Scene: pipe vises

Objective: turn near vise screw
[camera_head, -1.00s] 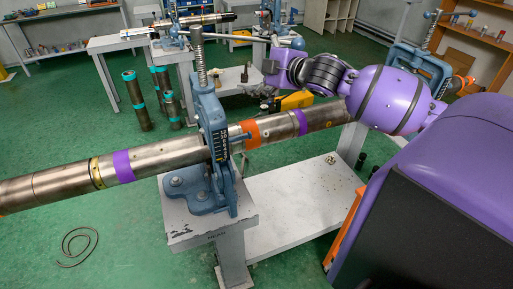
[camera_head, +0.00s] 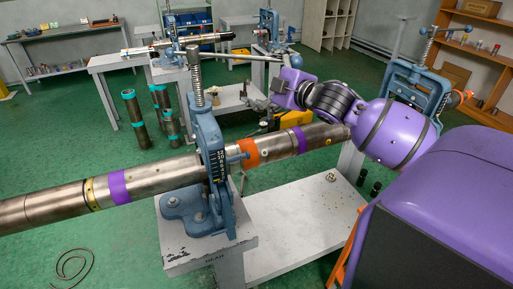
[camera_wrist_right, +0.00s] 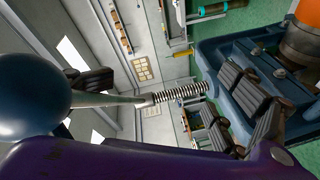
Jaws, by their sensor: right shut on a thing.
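The near vise (camera_head: 215,150) is blue and clamps a long steel pipe (camera_head: 160,175). Its upright threaded screw (camera_head: 195,80) carries a thin handle bar (camera_head: 240,55) reaching right to a blue ball end (camera_head: 297,61). My right gripper (camera_head: 262,92) is at the ball end of the handle, shut on the handle; the exact contact is unclear. In the right wrist view the ball (camera_wrist_right: 30,95) is large and close at the left, and the bar (camera_wrist_right: 112,99) runs to the screw (camera_wrist_right: 180,93). My left gripper is not seen.
The pipe has purple and orange bands and extends right to another blue vise (camera_head: 415,85). Below is a pale bench shelf (camera_head: 300,222). Dark pipes with teal bands (camera_head: 133,122) stand on the green floor. Back tables hold another vise and pipe.

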